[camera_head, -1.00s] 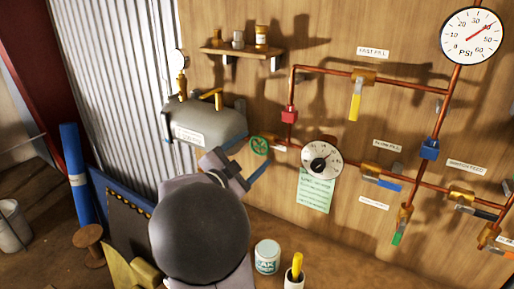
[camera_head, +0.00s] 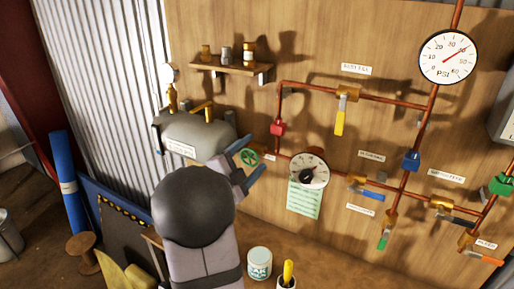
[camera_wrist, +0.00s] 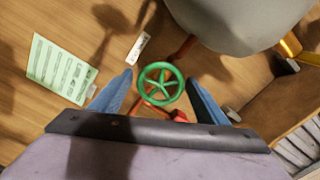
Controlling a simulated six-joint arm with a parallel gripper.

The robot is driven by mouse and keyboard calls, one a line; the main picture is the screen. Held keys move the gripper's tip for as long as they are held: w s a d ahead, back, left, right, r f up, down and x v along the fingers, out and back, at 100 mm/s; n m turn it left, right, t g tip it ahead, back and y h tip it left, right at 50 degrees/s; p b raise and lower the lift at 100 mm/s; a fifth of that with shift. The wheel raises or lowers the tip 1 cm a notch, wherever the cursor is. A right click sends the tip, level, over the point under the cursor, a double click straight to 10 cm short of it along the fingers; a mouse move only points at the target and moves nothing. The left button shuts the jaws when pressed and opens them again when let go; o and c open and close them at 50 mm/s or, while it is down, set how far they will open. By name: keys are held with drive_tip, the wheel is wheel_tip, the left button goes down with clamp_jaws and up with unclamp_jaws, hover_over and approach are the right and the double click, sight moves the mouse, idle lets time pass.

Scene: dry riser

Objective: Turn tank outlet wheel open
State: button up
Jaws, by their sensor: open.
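The green tank outlet wheel (camera_head: 249,157) sits on the copper pipe to the right of the grey tank (camera_head: 195,138). In the wrist view the wheel (camera_wrist: 160,84) faces me, round with several spokes, and shows between the two blue fingers. My gripper (camera_head: 246,178) is open, its blue fingers pointing toward the board close to the wheel. In the wrist view my gripper (camera_wrist: 160,95) has one finger on each side of the wheel with gaps visible. I cannot tell whether the fingertips reach the wheel's depth.
A dial (camera_head: 309,171) and a green note (camera_head: 304,200) are to the right of the wheel. A paint can (camera_head: 259,263) and a cup with a yellow handle (camera_head: 287,280) stand below on the bench.

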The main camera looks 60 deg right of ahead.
sight(257, 148)
drive_tip(key=shift+d+p, duration=0.5)
drive_tip(key=shift+d, duration=1.05)
drive_tip(key=c, duration=1)
drive_tip(key=shift+n, duration=0.8)
drive_tip(key=shift+c, duration=0.2)
drive_tip(key=o, duration=1)
drive_tip(key=shift+o, duration=0.2)
drive_tip(key=shift+a, duration=0.1)
